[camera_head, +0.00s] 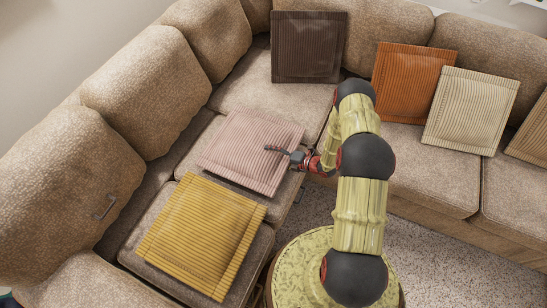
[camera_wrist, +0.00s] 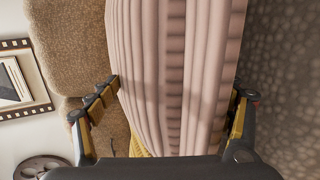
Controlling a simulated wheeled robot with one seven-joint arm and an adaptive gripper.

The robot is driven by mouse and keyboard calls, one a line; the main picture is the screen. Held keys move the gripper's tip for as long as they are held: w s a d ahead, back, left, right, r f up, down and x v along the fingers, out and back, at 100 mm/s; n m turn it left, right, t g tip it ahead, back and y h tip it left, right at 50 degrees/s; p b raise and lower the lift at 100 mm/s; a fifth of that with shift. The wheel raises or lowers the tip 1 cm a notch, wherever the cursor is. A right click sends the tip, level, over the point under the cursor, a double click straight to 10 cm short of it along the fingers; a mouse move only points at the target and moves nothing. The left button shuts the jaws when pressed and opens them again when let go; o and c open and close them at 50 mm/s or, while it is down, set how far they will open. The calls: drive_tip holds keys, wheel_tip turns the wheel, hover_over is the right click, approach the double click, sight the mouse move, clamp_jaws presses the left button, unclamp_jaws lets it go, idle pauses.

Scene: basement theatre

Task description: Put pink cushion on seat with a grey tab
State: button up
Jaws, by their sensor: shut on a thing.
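The pink ribbed cushion (camera_head: 235,145) is at the left-hand section of the sofa, over a beige seat and just behind the yellow cushion. My gripper (camera_head: 283,152) is shut on its right edge. In the wrist view the pink cushion (camera_wrist: 175,60) fills the space between the two fingers. Whether the cushion rests on the seat or hangs just above it, I cannot tell.
A yellow cushion (camera_head: 202,236) lies on the nearer left seat. A dark brown cushion (camera_head: 307,46) leans in the corner. An orange cushion (camera_head: 411,82) and a cream cushion (camera_head: 470,110) lean along the right section. Speckled carpet (camera_head: 420,240) lies in front.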

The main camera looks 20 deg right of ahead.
drive_tip(key=o, duration=1.6)
drive_tip(key=shift+r, duration=0.1)
